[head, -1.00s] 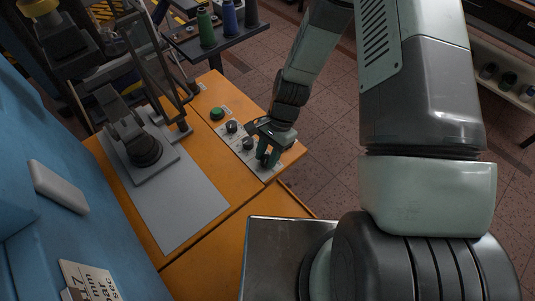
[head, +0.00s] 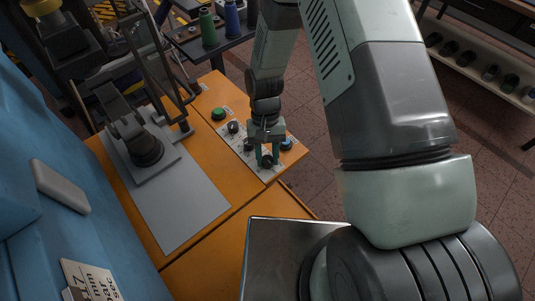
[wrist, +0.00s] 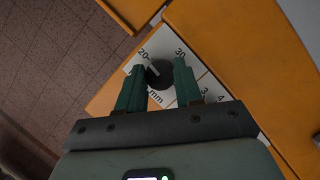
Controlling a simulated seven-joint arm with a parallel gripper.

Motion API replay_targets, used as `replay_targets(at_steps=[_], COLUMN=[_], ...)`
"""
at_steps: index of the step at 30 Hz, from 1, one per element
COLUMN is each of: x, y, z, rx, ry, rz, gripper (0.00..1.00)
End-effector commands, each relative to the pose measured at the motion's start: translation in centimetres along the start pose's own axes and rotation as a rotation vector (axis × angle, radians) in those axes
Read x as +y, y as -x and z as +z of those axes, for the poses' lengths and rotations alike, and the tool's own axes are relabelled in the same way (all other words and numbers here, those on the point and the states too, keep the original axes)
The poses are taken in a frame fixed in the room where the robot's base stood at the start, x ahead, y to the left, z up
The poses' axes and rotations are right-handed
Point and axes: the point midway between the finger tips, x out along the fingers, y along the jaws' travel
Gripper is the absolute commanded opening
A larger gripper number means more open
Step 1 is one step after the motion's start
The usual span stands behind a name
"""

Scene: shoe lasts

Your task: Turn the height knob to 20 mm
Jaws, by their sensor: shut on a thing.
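The height knob (wrist: 160,74) is a round black knob on a white label plate printed with 20, 30 and mm. Its short white pointer line (wrist: 154,71) points up-left, towards the printed 20 (wrist: 143,56). The printed 30 (wrist: 180,51) is to the right. My gripper (wrist: 159,66) has its two green fingers on either side of the knob, shut on it. In the head view my gripper (head: 266,157) points down over the near end of the control panel, with the dark knob (head: 267,162) between its fingers.
Along the panel are a green button (head: 218,114), a black knob (head: 233,127), another partly hidden knob (head: 248,145) and a blue button (head: 287,144) beside my gripper. A machine with a grey plate (head: 184,205) stands to the left on the orange table (head: 228,221).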

Motion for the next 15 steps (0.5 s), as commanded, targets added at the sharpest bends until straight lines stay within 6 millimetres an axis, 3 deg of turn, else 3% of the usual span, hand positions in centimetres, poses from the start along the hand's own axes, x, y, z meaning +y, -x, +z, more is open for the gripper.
replay_targets(at_steps=[15], x=[-0.01], y=[0.02], z=[0.01], rx=[0.0], ry=[0.101], rz=[0.043], gripper=[0.04])
